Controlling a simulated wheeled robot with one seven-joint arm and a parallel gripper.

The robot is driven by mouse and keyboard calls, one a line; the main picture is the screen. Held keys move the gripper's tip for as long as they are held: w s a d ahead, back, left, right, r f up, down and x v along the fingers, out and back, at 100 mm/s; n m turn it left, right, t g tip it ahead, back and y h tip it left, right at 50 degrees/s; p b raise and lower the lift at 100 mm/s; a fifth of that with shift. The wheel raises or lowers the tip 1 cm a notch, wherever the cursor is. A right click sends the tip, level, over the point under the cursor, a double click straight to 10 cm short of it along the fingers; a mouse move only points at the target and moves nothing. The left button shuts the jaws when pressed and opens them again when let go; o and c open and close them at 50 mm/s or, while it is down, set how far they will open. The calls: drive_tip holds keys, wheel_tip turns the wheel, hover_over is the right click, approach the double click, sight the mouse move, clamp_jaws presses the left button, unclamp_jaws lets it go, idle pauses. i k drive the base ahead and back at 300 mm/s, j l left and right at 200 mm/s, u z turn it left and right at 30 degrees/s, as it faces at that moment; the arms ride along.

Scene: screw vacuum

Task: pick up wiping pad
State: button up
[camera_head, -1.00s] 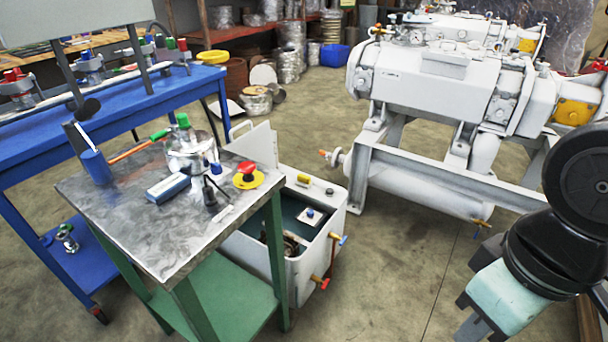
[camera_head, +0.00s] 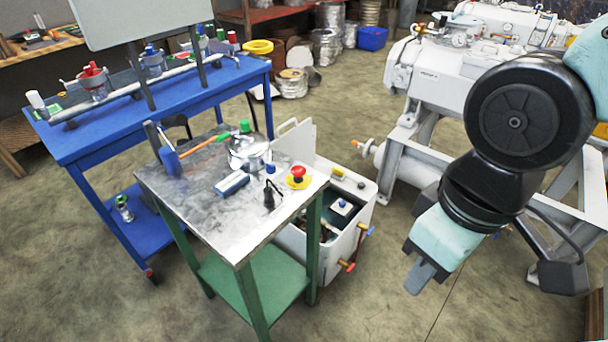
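A small blue and white block (camera_head: 232,184), which looks like the wiping pad, lies flat on the metal top of the small green-legged table (camera_head: 190,215). It is left of a black-nozzled item and in front of a shiny metal pot. My gripper (camera_head: 420,272) hangs well to the right of the table, pointing down and left, apart from everything. Its grey fingers are seen partly from the side, so I cannot tell how far apart they are. I see nothing held in it.
Around the pad stand a metal pot (camera_head: 248,150), a red and yellow emergency button (camera_head: 298,177), a black nozzle item (camera_head: 270,195) and a blue holder (camera_head: 170,161). A white open tank (camera_head: 345,245) stands right of the table. The floor beneath my gripper is clear.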

sight(337, 173)
drive_tip(key=i+l+u, duration=0.7)
drive_tip(key=u, duration=0.15)
drive_tip(key=i+l, duration=0.25)
drive_tip(key=l, duration=0.15)
drive_tip(key=i+l, duration=0.2)
drive_tip(key=l, duration=0.2)
drive_tip(key=i+l+u, duration=0.1)
drive_tip(key=i+l, duration=0.15)
drive_tip(key=l, duration=0.15)
drive_tip(key=i+l, duration=0.25)
drive_tip(key=l, duration=0.15)
